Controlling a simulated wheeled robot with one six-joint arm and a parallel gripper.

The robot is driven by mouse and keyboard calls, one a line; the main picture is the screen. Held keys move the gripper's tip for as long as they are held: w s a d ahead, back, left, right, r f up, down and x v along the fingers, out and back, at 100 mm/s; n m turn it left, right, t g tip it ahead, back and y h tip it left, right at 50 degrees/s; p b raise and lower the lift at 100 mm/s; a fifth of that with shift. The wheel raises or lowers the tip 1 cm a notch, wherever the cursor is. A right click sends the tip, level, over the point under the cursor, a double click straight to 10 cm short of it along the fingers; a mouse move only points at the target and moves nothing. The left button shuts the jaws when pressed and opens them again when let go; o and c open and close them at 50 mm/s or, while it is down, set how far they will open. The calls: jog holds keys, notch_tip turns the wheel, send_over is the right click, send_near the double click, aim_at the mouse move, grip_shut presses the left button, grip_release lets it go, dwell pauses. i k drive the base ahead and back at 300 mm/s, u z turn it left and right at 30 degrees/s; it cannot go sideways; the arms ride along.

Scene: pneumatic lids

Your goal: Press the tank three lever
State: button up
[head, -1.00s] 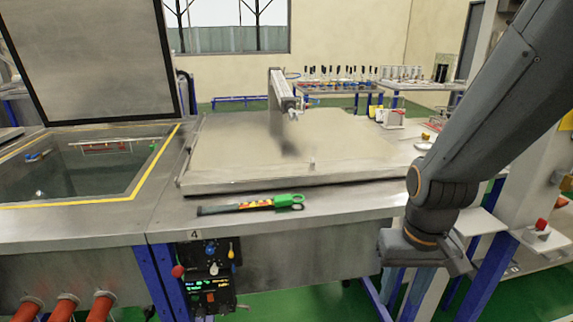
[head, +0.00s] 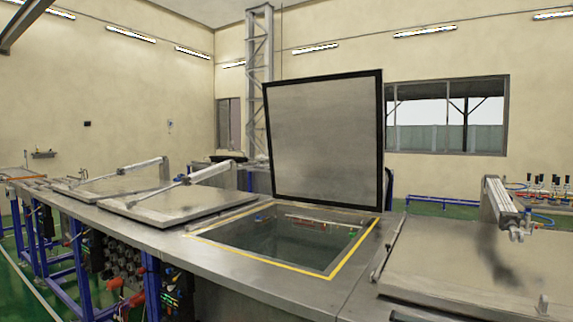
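An open tank (head: 270,283), framed by a yellow edge strip, stands in the middle of the head view. Its lid (head: 323,142) is raised upright behind it. A small dark control panel (head: 172,288) with lit green and orange marks is on the front below the counter, left of the open tank. Its levers are too small to tell apart, and no tank number is readable. My gripper is not in view.
A closed lid (head: 480,255) with a cylinder (head: 503,205) lies on the right. Further closed lids (head: 175,203) with cylinders lie on the left. Blue legs (head: 78,250) and dark panels line the counter's front. Green floor (head: 35,300) shows at lower left.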

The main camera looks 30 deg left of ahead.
aim_at(141, 271)
jog(key=u, duration=1.15)
